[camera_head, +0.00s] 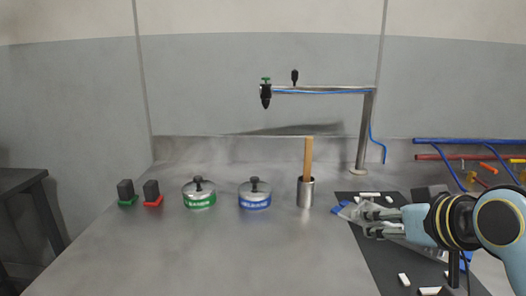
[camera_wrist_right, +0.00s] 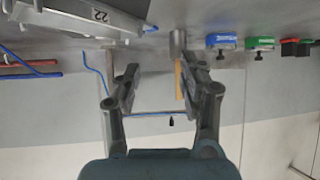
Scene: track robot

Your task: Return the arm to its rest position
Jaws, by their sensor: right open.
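My right arm comes in from the right in the head view. Its gripper (camera_head: 366,218) is over the black mat (camera_head: 382,262), fingers pointing left. In the wrist view the two fingers of the right gripper (camera_wrist_right: 160,82) stand apart with nothing between them. A grey part with blue ends (camera_head: 342,209) lies partly hidden behind the gripper; in the wrist view a grey part marked 22 (camera_wrist_right: 85,14) is at the top left, clear of the fingers. My left arm and gripper are not in view.
A metal cup (camera_head: 306,194) with a wooden stick stands left of the gripper. Further left are a blue-banded tin (camera_head: 255,200), a green-banded tin (camera_head: 199,200) and two small dark blocks. A post (camera_head: 367,130) with an overhead bar stands behind. The table's front left is clear.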

